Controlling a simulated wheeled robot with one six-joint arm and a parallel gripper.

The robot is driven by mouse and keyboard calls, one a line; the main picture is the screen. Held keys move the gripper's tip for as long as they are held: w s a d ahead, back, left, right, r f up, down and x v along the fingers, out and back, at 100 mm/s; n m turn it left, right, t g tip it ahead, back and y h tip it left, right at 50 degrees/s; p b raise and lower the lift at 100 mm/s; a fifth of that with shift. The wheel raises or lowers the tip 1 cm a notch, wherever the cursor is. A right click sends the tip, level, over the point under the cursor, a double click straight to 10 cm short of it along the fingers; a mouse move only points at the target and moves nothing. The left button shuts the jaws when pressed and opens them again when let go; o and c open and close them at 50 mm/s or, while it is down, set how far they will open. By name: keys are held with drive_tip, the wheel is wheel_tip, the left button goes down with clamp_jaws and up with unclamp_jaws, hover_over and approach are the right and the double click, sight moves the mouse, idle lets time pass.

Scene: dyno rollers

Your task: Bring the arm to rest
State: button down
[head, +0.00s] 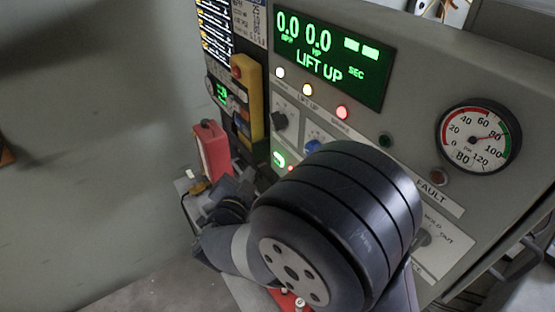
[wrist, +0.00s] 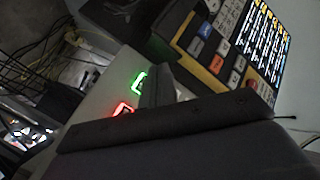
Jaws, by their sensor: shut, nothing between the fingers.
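My arm's large black joint (head: 345,215) fills the lower middle of the head view, in front of the grey control panel (head: 405,110). My gripper (wrist: 160,88) shows in the wrist view as dark fingers beyond a wide dark bar. The fingers are shut with nothing between them. They point toward the panel face, near a green-lit switch (wrist: 139,81) and a red-lit switch (wrist: 122,109). I cannot tell whether they touch it. In the head view my arm covers part of the panel's lower controls.
The panel's display (head: 330,58) reads "0.0 0.0" and "LIFT UP". White, yellow and red lamps (head: 342,112) glow below it. A round gauge (head: 477,139) is at right. A yellow-edged control box (head: 250,95) and a red box (head: 211,150) stand left.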

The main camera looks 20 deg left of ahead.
idle(0.3)
drive_tip(key=shift+s+a+p, duration=0.7)
drive_tip(key=shift+s+a, duration=0.5)
drive_tip(key=shift+s, duration=0.3)
